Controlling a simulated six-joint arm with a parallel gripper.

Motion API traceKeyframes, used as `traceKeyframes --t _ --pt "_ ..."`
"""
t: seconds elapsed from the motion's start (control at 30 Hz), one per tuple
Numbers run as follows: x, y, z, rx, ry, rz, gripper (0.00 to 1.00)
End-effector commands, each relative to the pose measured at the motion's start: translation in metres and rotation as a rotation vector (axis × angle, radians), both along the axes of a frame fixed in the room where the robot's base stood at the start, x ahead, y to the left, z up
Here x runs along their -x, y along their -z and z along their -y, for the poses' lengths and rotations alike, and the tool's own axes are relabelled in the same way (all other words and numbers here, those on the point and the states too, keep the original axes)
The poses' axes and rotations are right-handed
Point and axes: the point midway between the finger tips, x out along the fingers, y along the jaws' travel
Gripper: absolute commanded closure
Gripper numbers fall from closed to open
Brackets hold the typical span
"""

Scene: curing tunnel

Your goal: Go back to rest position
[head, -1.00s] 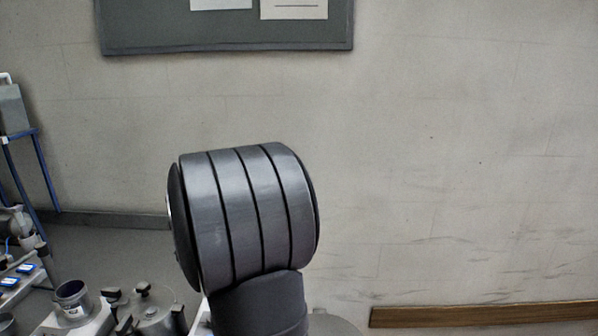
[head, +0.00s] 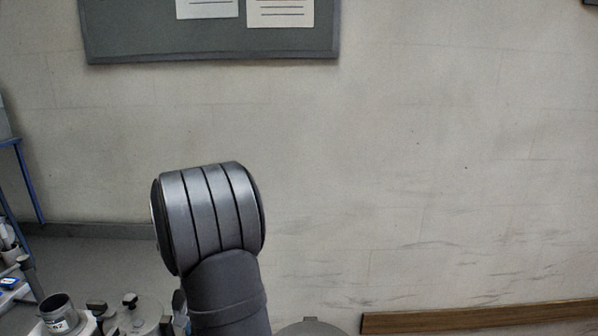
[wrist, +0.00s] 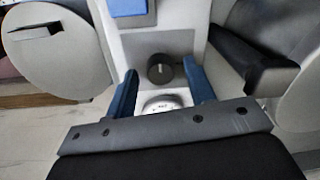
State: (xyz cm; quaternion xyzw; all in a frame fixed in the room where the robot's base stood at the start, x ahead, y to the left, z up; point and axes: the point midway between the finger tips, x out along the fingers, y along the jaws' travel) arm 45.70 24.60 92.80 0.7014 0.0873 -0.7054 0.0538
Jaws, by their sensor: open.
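My gripper (wrist: 162,92) shows in the wrist view with its two blue fingers spread apart. It is open and nothing is held between the fingers. Beyond the fingers lie a white surface, a dark round knob (wrist: 160,69) and a pale round dial-like part (wrist: 162,104). In the head view only a grey ribbed joint and a link of my arm show at the lower middle; the gripper is out of that view.
A grey metal cup (head: 60,313) with a label stands at the lower left of the head view. A lidded round metal vessel (head: 133,312) is beside it. A blue-framed stand (head: 20,180) is at the left edge. A wooden rail (head: 470,317) runs along the wall at lower right.

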Motion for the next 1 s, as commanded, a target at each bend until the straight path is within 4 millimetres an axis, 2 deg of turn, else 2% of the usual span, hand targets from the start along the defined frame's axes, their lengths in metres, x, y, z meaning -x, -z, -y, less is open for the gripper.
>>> traceKeyframes --t 0.3,0.47,1.0 --pt "0.000 -0.002 0.000 -0.001 -0.003 0.001 0.50" --pt "-0.001 -0.013 0.000 -0.002 0.004 0.003 0.50" --pt "-0.002 -0.117 0.005 -0.003 0.004 0.005 0.50"
